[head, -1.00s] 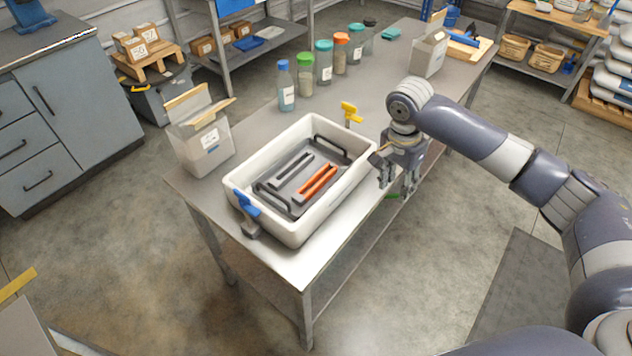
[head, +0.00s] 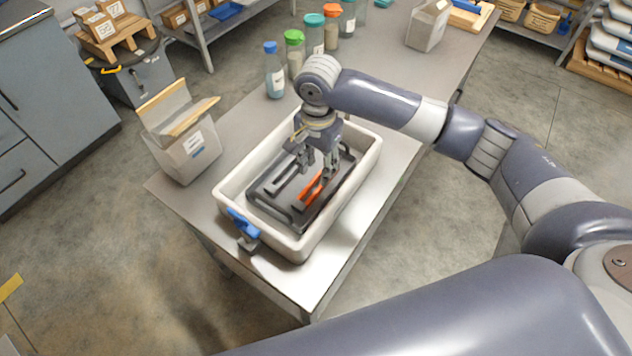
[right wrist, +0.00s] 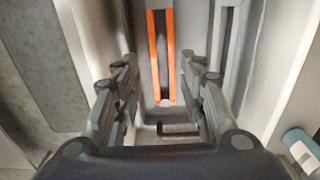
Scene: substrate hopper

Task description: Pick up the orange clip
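The orange clip (head: 309,190), a long narrow piece with two parallel orange sides, lies on a dark tray (head: 268,205) inside a white bin (head: 228,190). It also shows in the right wrist view (right wrist: 155,60), upper middle. A dark grey clip (head: 287,176) lies beside it, to the left. My right gripper (head: 318,166) is over the bin, close to the far end of the orange clip. In the right wrist view its two fingers (right wrist: 161,85) are apart, with the orange clip ahead between them and nothing held. My left gripper is not in view.
A blue clamp (head: 243,228) sits on the bin's near left edge. An open carton (head: 187,150) stands to the left. Several jars and a blue-capped bottle (head: 274,75) stand behind the bin. The bin's walls rise around the tray. The table (head: 345,235) is clear to the right.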

